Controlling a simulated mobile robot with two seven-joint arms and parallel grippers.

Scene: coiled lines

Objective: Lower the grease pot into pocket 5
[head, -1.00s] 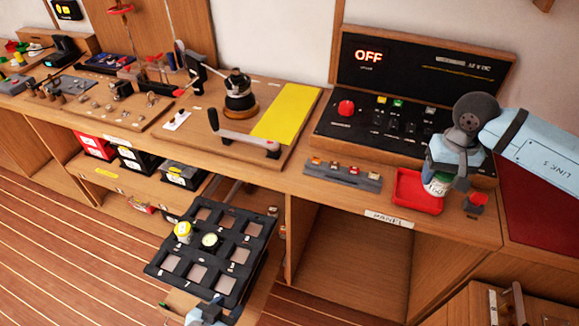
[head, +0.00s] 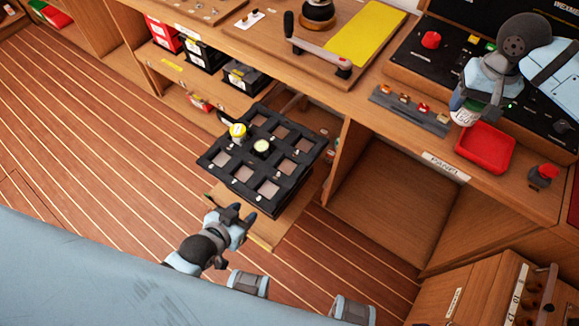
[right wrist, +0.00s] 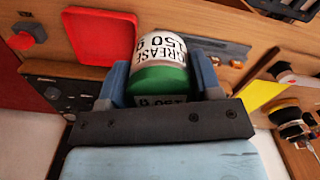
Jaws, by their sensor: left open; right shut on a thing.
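The grease pot (head: 466,114), white with a green end, is held in my right gripper (head: 478,108). In the right wrist view the pot (right wrist: 160,58) sits between the two fingers, its label reading GREASE. It appears raised by the red tray (head: 486,148). The black pocket tray (head: 215,166) lies on the open drawer, lower and to the left of the pot. Its pocket numbers are too small for me to read. A round pale-faced item (head: 261,147) is near its middle and a yellow-topped pot (head: 237,131) near its left side. My left gripper (head: 238,222) is open and empty in front of the tray.
The counter edge with the PANEL label (head: 445,167) lies between the held pot and the drawer. The crank handle (head: 318,52) stands on the counter. An open cubby (head: 375,200) is below.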

